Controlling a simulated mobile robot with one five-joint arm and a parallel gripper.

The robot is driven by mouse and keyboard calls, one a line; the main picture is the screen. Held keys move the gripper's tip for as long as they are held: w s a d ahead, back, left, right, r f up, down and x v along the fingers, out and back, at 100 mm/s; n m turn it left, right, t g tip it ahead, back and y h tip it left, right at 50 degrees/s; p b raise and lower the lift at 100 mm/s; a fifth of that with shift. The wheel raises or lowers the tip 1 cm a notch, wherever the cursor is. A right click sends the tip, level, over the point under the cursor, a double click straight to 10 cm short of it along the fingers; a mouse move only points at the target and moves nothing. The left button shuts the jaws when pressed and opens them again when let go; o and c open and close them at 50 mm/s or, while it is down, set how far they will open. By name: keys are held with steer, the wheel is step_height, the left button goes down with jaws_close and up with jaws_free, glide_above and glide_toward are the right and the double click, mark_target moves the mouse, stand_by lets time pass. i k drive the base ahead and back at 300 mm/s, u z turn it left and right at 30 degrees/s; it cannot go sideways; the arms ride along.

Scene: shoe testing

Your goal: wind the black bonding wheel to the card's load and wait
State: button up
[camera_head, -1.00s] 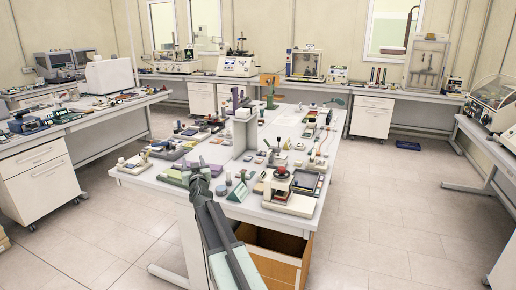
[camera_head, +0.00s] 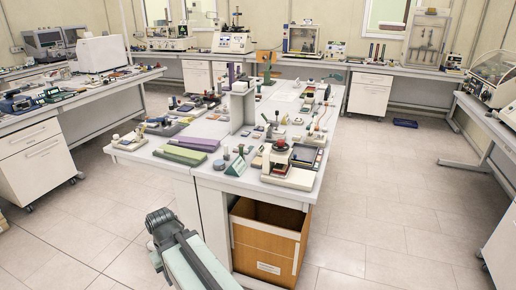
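I cannot make out for sure which part is the black bonding wheel. A green tent card (camera_head: 236,167) stands to its left near the bench's front edge; its writing is too small to read. My arm rises from the bottom of the view, left of the bench's near end. No gripper fingers show, so I cannot see whether they hold anything. The arm is apart from the device.
A purple block (camera_head: 193,144) and a green slab (camera_head: 180,154) lie at the bench's near left. Small parts crowd the bench top. A brown open box (camera_head: 268,240) sits under its near end. The floor on the right (camera_head: 390,210) is clear.

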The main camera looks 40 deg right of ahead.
mark_target(281, 144)
steer(key=u, duration=0.2)
steer(key=i, duration=1.2)
steer(key=u, duration=0.1)
